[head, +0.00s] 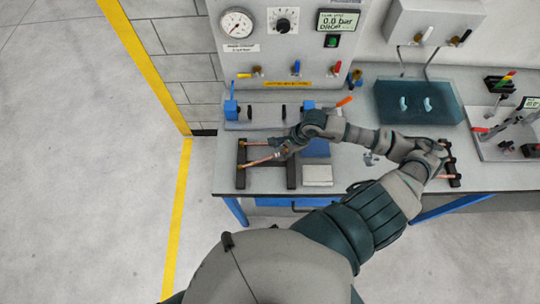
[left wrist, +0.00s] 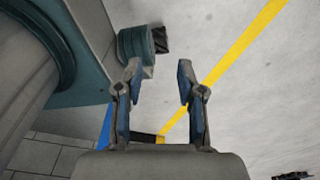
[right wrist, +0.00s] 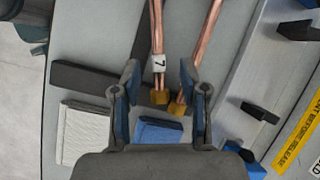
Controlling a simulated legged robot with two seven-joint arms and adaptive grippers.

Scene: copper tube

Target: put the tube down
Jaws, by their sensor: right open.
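Two copper tubes with brass ends lie on a black rack (head: 291,178) at the left of the bench. My right gripper (head: 283,150) is at their right ends. In the right wrist view my right gripper (right wrist: 158,76) is open. The copper tube with a white label "7" (right wrist: 157,30) runs between its fingers, its brass end just inside them; I cannot tell whether they touch. The other copper tube (right wrist: 205,45) slants past the right finger. My left gripper (left wrist: 157,70) is open and empty above the floor, outside the head view.
A second black rack (head: 452,165) with copper pieces stands at the right. A white pad (head: 318,176) and blue block lie beside the left rack. A fixture with blue blocks (head: 231,109), a gauge panel (head: 270,45) and a teal tray (head: 420,102) stand behind.

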